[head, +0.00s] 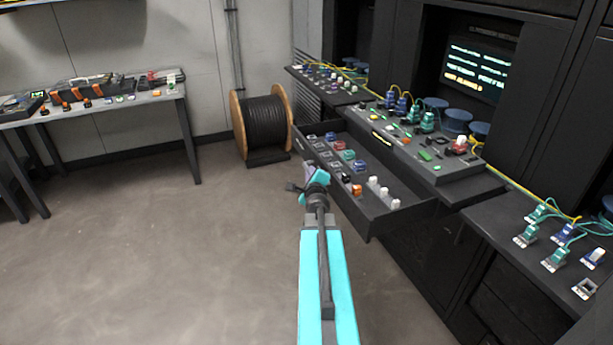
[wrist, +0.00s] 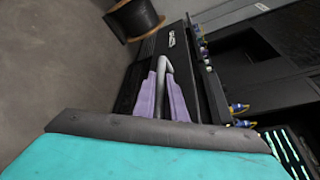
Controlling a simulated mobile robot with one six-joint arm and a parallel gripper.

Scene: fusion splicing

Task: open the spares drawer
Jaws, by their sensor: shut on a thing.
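The spares drawer (head: 404,221) is black and stands pulled out from the workbench, with its inside in view. It holds rows of small coloured parts, among them white, orange, red and blue ones. In the wrist view its dark front (wrist: 196,88) bears a grey bar handle (wrist: 165,64) and a small white label. My gripper (head: 317,176) is at the drawer's front. In the wrist view its purple fingers (wrist: 162,82) are shut on the handle, one on each side. In the head view the handle is hidden by my gripper.
A console (head: 432,150) with plugs and lights stands behind the drawer. A lower bench (head: 492,226) with connectors is at the right. A wooden cable reel (head: 264,124) stands by the wall. A side table (head: 178,94) is at the left. The floor left of my arm is clear.

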